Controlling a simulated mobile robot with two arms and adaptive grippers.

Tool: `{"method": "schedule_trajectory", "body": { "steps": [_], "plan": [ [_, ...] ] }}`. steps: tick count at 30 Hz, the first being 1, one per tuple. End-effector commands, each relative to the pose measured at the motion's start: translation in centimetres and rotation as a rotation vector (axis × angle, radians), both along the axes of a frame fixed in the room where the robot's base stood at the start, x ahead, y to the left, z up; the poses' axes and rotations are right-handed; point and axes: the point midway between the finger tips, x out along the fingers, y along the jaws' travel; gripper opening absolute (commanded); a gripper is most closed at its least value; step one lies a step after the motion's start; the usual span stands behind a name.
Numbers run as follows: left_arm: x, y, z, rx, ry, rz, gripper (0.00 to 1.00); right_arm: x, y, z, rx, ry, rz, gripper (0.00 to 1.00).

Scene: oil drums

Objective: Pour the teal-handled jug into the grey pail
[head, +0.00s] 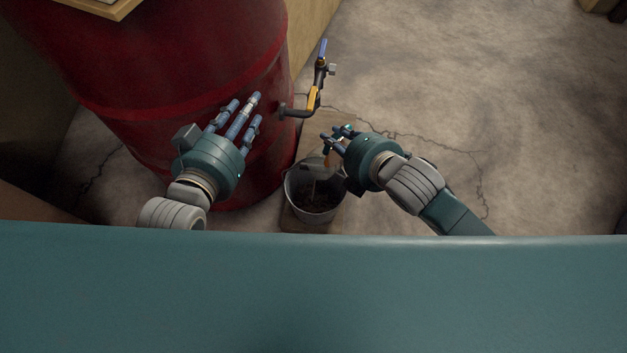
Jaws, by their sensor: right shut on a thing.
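The grey pail (296,190) stands open and upright on a board beside the red drum's foot, with dark contents inside. My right gripper (337,139) is shut on the teal-handled jug (331,160), just above the pail's back right rim. The jug is small in view and mostly hidden by the fingers and hand. Its tilt, and whether anything flows from it, cannot be made out. My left gripper (240,113) is open and empty, its fingers spread in front of the drum, left of the pail.
The large red drum (190,60) fills the upper left. A tap (312,98) with a yellow part and a blue lever sticks out from it, behind the pail and close to my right fingers. Cracked concrete floor (480,90) lies clear to the right. A wooden edge (105,6) shows on top of the drum.

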Motion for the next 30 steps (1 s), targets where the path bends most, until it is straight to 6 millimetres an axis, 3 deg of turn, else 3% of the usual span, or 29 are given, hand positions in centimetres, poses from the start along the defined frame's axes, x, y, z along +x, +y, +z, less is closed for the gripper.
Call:
{"method": "schedule_trajectory", "body": {
  "steps": [20, 30],
  "plan": [
    [-0.4, 0.1, -0.7, 0.005, 0.031, 0.002, 0.36, -1.4, 1.2, -0.3, -0.053, -0.064, 0.001, 0.0],
    [-1.1, 0.4, -2.1, 0.02, 0.094, 0.005, 0.36, -1.9, 1.7, -0.3, -0.084, -0.1, 0.001, 0.0]
  ]
}}
